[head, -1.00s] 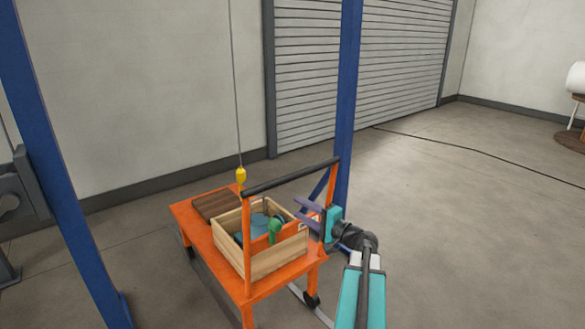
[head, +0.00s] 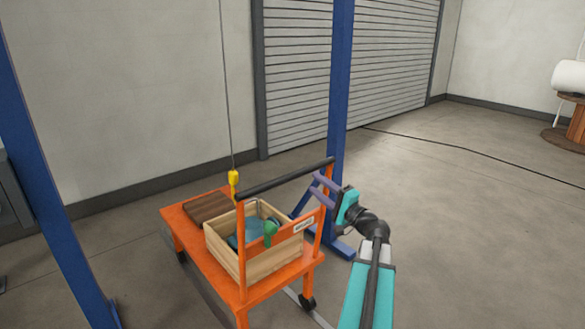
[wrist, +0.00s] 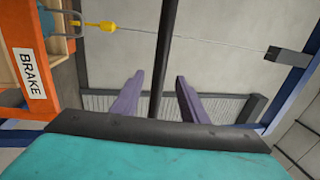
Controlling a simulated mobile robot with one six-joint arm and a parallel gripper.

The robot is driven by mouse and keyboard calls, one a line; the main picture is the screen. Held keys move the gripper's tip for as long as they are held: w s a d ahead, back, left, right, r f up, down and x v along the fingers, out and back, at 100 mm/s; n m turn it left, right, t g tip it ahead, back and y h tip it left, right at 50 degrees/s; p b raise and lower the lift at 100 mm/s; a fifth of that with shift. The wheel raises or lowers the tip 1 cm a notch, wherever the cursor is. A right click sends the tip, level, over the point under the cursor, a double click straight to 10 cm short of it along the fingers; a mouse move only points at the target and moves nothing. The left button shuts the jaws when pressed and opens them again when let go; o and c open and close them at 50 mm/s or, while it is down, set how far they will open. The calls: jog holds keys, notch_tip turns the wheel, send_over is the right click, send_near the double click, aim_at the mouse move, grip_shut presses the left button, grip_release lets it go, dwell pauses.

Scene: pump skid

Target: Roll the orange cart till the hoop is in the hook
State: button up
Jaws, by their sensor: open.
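The orange cart (head: 186,238) stands on the floor with a black push bar (head: 285,178) across its posts. The yellow hook (head: 233,184) hangs on a cable above the cart, close to the bar's left end; it also shows in the wrist view (wrist: 105,26). I cannot clearly make out the hoop; a grey curved piece shows near the hook in the wrist view. My gripper (head: 314,182) is open near the bar's right end. In the wrist view the bar (wrist: 166,50) runs between my two purple fingers (wrist: 160,80); contact cannot be told.
A wooden crate (head: 262,266) with blue and green items and a brown board (head: 207,207) ride on the cart. Blue posts stand at left (head: 50,170) and behind the cart (head: 341,90). A cable lies across the open floor at right.

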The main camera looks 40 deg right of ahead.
jog(key=a+p+x, duration=0.1)
jog(key=x, duration=1.1)
jog(key=shift+w+d, duration=0.4)
jog(key=shift+d, duration=0.15)
jog(key=shift+r, duration=0.1)
jog(key=shift+c, duration=0.2)
grip_shut()
